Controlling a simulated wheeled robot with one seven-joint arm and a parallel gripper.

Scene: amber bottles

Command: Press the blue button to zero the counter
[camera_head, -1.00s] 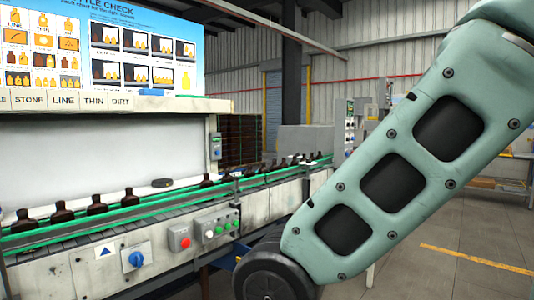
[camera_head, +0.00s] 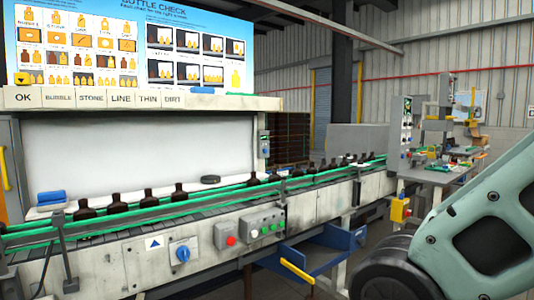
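My gripper is not in view; only part of my green arm shows at the lower right. A blue round knob (camera_head: 183,254) sits on a plate on the conveyor's front panel. A small grey device (camera_head: 265,148) hangs on the post at the right end of the white inspection booth. Its display and any button on it are too small to read, so I cannot tell which part is the counter's blue button.
Brown bottles (camera_head: 117,204) stand on the green-railed conveyor (camera_head: 140,218). A blue tray (camera_head: 310,258) juts out below. A yellow box (camera_head: 399,210) hangs farther right.

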